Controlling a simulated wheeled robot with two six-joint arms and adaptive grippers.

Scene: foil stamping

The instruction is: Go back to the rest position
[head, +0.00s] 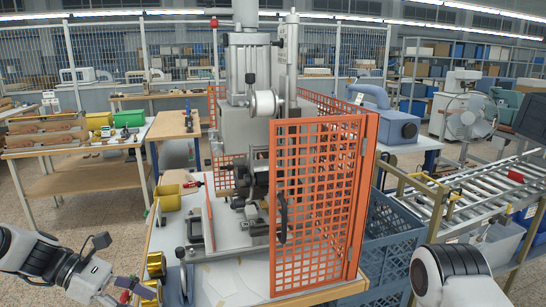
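My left arm comes in at the lower left, and its gripper (124,292) is at the bottom edge, beside the near left corner of the press table. Its fingers are small and partly cut off, so I cannot tell whether they are open or shut, or whether they touch the gold roll (150,291) next to them. My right arm shows only as a white and black link at the lower right; its gripper is out of view. The foil stamping press (247,75) stands in the middle behind an orange mesh guard (318,205).
Blue crates (392,240) stand right of the guard, before a roller conveyor (470,195). A workbench (75,150) with a green roll (128,118) is at left.

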